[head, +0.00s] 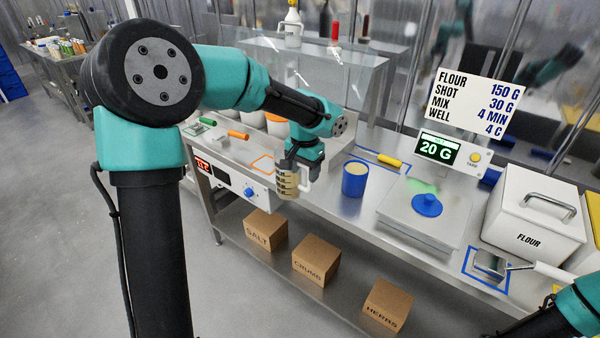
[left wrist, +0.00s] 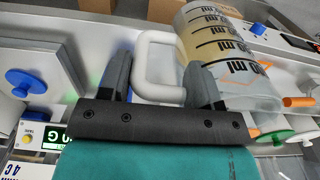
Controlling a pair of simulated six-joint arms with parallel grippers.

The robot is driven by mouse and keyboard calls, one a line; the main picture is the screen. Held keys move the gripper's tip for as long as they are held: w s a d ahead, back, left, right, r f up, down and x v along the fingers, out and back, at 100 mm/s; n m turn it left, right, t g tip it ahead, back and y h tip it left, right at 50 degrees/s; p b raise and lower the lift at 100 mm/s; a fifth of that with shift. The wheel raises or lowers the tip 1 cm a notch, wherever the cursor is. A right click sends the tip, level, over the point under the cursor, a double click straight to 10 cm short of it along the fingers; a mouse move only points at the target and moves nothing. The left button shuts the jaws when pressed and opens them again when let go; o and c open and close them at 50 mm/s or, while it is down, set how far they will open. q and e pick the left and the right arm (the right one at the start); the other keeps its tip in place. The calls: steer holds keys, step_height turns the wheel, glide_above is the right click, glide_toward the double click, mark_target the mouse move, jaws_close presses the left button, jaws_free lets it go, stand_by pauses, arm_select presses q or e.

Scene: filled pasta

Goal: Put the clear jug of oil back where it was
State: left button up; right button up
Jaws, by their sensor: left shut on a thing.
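The clear jug (head: 288,184) has dark ml marks, yellowish contents and a white handle (left wrist: 158,68). My left gripper (head: 304,166) is shut on its handle, with the fingers on either side of it in the left wrist view (left wrist: 158,82). The jug (left wrist: 215,45) hangs at the front side of the bench, below the gripper in the head view. An empty orange outlined square (head: 263,163) lies on the bench just left of the jug. My right gripper is out of view; only part of my right arm shows at the lower right.
A blue cup (head: 355,180) stands right of the jug. Further right are a scale (head: 400,217) with a blue lid (head: 427,205), a display reading 20 G (head: 437,150), a scoop (head: 490,264) and a flour bin (head: 535,215).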

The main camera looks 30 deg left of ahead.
arm_select(q)
steer(key=w+a, duration=0.4)
steer(key=w, duration=0.3)
steer(key=w+a+f, duration=0.1)
steer(key=w+a, duration=0.2)
steer(key=w, duration=0.4)
steer(key=shift+a+f, duration=0.2)
steer(key=shift+a, duration=0.15)
steer(key=shift+f, duration=1.9)
steer(key=o, duration=1.3)
step_height(320, 180, up, 12)
